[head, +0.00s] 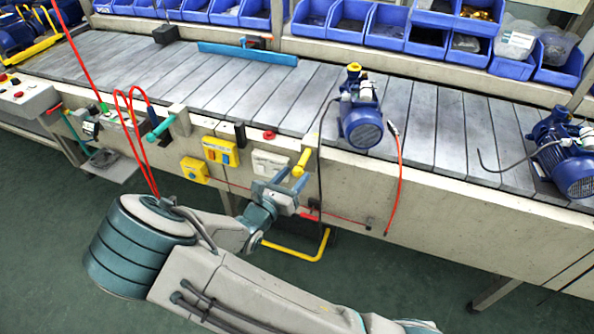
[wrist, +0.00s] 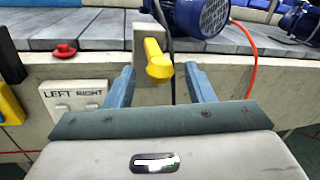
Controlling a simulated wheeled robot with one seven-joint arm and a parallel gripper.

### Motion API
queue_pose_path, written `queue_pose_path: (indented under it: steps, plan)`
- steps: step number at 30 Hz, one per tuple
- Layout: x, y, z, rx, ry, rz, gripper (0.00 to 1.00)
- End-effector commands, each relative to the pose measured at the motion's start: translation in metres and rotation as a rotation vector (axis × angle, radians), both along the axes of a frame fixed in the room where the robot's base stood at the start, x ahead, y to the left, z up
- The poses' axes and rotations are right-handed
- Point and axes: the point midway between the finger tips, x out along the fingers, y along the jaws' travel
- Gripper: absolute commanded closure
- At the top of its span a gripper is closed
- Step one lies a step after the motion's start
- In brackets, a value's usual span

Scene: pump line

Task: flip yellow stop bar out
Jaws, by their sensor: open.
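The yellow stop bar (head: 302,162) is a short bar on a pale bracket at the conveyor's front edge, just left of a blue pump (head: 361,122). In the wrist view the yellow bar (wrist: 157,58) hangs from its bracket and points toward the camera, slightly downward. My gripper (head: 291,190) is in front of the conveyor side, close below and in front of the bar. Its two blue-grey fingers (wrist: 160,85) are apart, with nothing between their tips; the bar appears just beyond and between them. I cannot tell any contact.
A red button (wrist: 64,50) and a LEFT/RIGHT switch plate (wrist: 76,100) are left of the bar. A yellow switch box (head: 221,151) is further left. A red hose (head: 399,180) hangs to the right. A yellow floor frame (head: 300,253) stands below. Another pump (head: 570,160) is far right.

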Motion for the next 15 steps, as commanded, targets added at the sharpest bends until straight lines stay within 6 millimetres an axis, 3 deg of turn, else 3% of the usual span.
queue_pose_path:
  steps: [6, 15]
  plan:
    - [0.02, -0.012, 0.0, -0.001, 0.001, 0.0, 0.51]
    - [0.024, -0.014, 0.0, 0.001, 0.0, 0.0, 0.51]
